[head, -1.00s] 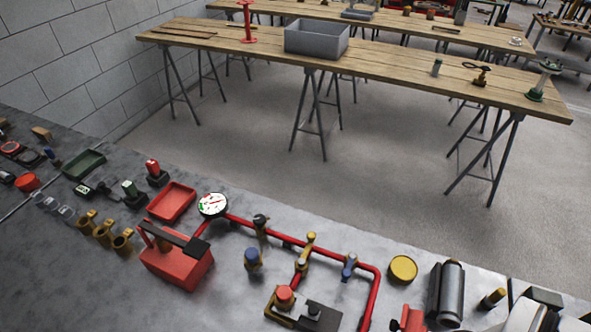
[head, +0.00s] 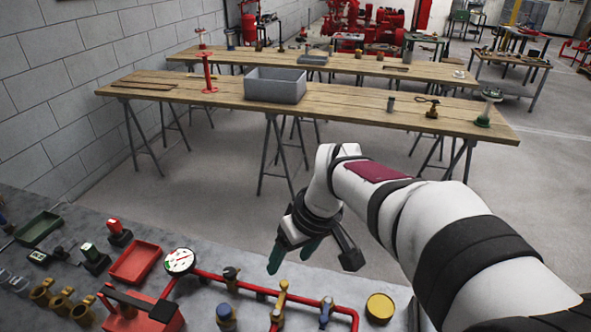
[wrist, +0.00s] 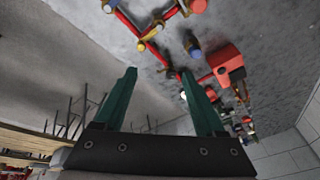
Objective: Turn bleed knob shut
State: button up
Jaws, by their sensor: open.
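A red pipe (head: 240,288) runs along the grey bench with several small fittings on it. They are a round white gauge (head: 180,261), a dark-topped knob (head: 231,274), a yellow valve (head: 280,299) and a blue-handled valve (head: 326,310). I cannot tell for sure which one is the bleed knob. My gripper (head: 291,259) is open and empty, with green fingers, above the far side of the pipe near the dark-topped knob and yellow valve. In the wrist view my gripper (wrist: 158,72) has its fingers apart, with the red pipe (wrist: 126,20) beyond them.
A red box-shaped pump (head: 140,315), a red tray (head: 135,263) and a blue-capped fitting (head: 226,317) stand near the pipe. A yellow disc (head: 380,307) lies to its right. Wooden tables (head: 340,107) stand beyond open floor.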

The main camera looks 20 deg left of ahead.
aim_at(230, 272)
jog(key=w+a+f+n+y, duration=0.1)
jog(key=w+a+f+n, duration=0.15)
jog(key=a, duration=0.35)
jog(key=w+a+f+n, duration=0.1)
jog(key=w+a+n, duration=0.15)
jog(key=a, duration=0.25)
jog(key=shift+n, duration=0.3)
jog(key=x, duration=1.5)
jog(key=shift+s+a+f, duration=0.1)
jog(key=shift+s+f, duration=0.15)
jog(key=shift+s, duration=0.1)
jog(key=shift+c, duration=0.4)
grip_shut()
